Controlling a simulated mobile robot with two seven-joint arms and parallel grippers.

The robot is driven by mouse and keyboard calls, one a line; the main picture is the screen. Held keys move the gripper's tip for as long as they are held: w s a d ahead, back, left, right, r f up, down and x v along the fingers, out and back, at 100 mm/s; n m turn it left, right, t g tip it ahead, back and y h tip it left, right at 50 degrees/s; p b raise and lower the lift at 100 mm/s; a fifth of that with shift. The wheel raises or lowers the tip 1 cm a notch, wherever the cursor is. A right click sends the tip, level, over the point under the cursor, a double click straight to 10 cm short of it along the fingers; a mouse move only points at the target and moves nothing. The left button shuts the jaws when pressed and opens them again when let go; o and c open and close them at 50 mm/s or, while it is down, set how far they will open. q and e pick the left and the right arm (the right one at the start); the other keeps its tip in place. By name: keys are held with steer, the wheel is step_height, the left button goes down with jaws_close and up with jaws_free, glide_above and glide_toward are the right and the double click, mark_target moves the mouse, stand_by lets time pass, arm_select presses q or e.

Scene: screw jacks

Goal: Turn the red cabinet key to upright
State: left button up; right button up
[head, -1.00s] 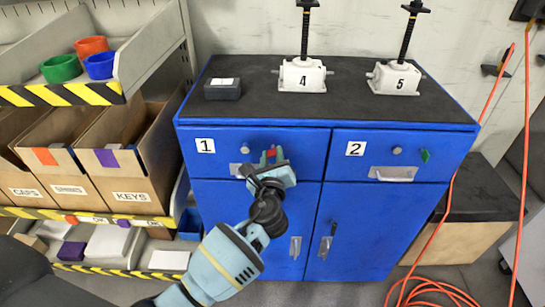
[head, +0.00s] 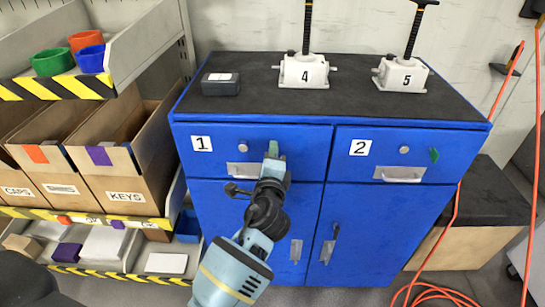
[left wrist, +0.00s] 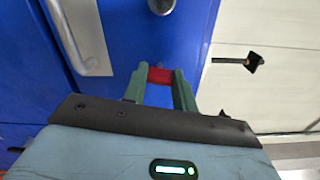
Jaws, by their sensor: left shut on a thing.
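The red key (left wrist: 159,75) sits at drawer 1 of the blue cabinet, right of its round knob (head: 243,147). In the left wrist view it lies between the two green fingertips of my left gripper (left wrist: 159,80), which is shut on it. In the head view my left gripper (head: 273,155) is at the drawer front and hides the key, so its angle there cannot be told. A green key (head: 434,155) sits at drawer 2. My right gripper is not in view.
The drawer 1 handle (left wrist: 80,35) is close beside the fingers. Screw jacks 4 (head: 304,70) and 5 (head: 402,73) and a dark box (head: 220,84) stand on the cabinet top. A shelf with cartons (head: 120,165) is at left; an orange cable (head: 455,240) hangs at right.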

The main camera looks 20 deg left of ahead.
arm_select(q)
steer(key=shift+n+b, duration=0.35)
steer(key=shift+n, duration=0.85)
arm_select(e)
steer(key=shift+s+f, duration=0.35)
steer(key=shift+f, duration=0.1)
arm_select(q)
steer(key=shift+o, duration=0.2)
steer(key=o, duration=1)
steer(key=shift+c, duration=0.2)
steer(key=shift+s, duration=0.1)
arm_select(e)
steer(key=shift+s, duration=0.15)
